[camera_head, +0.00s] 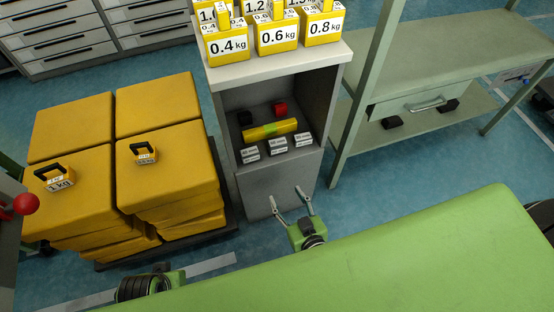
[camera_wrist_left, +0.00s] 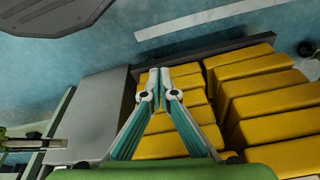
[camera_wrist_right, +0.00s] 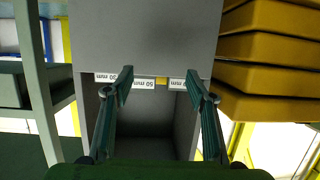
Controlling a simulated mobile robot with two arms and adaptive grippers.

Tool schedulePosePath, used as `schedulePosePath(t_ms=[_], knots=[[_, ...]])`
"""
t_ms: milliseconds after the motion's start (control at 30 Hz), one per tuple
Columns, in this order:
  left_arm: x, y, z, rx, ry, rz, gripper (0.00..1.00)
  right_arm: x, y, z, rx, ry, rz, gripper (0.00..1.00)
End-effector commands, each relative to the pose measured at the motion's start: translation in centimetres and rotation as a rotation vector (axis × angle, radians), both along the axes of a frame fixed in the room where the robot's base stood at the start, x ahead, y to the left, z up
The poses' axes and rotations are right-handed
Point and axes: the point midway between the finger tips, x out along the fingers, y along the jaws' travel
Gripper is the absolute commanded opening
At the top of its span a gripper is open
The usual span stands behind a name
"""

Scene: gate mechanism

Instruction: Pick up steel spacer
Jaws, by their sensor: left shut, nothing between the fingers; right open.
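Several small grey blocks with white labels, likely the spacers, sit in short stacks (camera_head: 277,146) at the front of the grey cabinet's open shelf; I cannot tell which one is steel. In the right wrist view, labelled block faces (camera_wrist_right: 145,82) show just beyond the fingers, and some read "50 mm". My right gripper (camera_head: 289,198) is open and empty, in front of the cabinet and below the shelf opening in the head view; it also shows in the right wrist view (camera_wrist_right: 158,78). My left gripper (camera_wrist_left: 160,76) is shut and empty, above the floor near the yellow blocks.
The grey cabinet (camera_head: 262,192) carries yellow weights (camera_head: 277,34) on top. Stacked yellow slabs (camera_head: 72,120) stand left. A green bench (camera_head: 455,52) stands right. Blue floor (camera_head: 390,180) is clear between.

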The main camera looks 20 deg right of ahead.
Motion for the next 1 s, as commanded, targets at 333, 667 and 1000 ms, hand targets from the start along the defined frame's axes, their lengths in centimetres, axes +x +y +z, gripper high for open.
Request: schedulePosePath(t_ms=[333,667,1000], knots=[[-0.9,0.3,3.9,-0.002,-0.046,0.007,0.00,3.2,-1.7,4.9,0.018,-0.282,-0.092,0.51],[-1.4,0.4,5.1,-0.001,-0.053,0.007,0.00,8.0,-2.0,5.8,0.020,-0.309,-0.102,0.51],[-1.4,0.4,4.4,-0.001,-0.053,0.007,0.00,12.0,-2.0,5.7,0.020,-0.303,-0.101,0.51]])
